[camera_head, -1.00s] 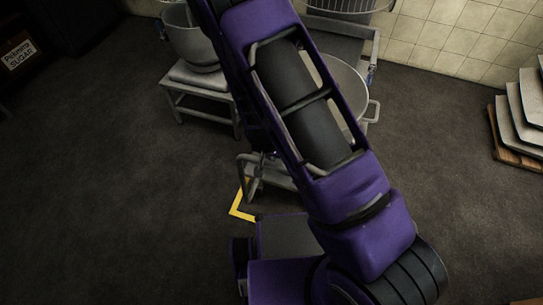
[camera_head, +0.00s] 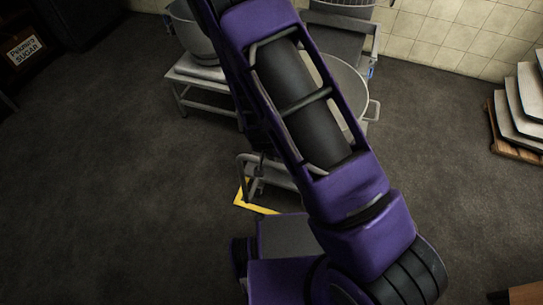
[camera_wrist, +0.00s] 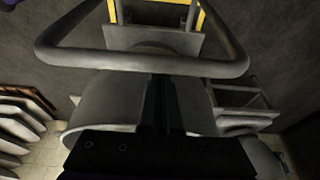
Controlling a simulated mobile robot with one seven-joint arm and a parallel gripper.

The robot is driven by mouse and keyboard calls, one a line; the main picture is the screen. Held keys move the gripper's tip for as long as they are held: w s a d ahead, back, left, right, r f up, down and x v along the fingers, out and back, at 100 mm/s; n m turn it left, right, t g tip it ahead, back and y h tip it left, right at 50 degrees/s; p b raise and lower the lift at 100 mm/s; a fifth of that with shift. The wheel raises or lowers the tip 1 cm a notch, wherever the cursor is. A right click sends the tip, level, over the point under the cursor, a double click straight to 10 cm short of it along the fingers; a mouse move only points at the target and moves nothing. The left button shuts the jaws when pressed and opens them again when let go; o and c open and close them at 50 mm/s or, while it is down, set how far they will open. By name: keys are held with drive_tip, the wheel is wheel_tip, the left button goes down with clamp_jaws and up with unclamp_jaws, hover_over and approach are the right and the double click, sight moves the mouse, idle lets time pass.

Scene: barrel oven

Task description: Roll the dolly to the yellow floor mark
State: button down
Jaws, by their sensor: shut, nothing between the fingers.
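The dolly's grey tube frame and low end (camera_head: 268,172) show in the head view beside my purple arm, which hides much of it. A large steel pot (camera_head: 347,80) is partly visible behind the arm, apparently on the dolly. The yellow floor mark (camera_head: 243,198) shows as a corner at the dolly's near end; the rest is hidden. In the wrist view, a thick grey bar (camera_wrist: 150,62) crosses above my gripper (camera_wrist: 160,85), with yellow strips (camera_wrist: 204,16) beyond it. The gripper's dark fingers are shut and empty; whether they touch the bar I cannot tell.
A steel bench (camera_head: 200,70) with a mixing bowl (camera_head: 190,32) stands at the back left. Stacked trays (camera_head: 527,105) lie by the tiled wall at right. A shelf with a sugar label (camera_head: 25,50) is at far left. The floor at left is clear.

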drive_tip(key=p+v, duration=0.6)
drive_tip(key=v, duration=1.1)
drive_tip(key=shift+r, duration=0.25)
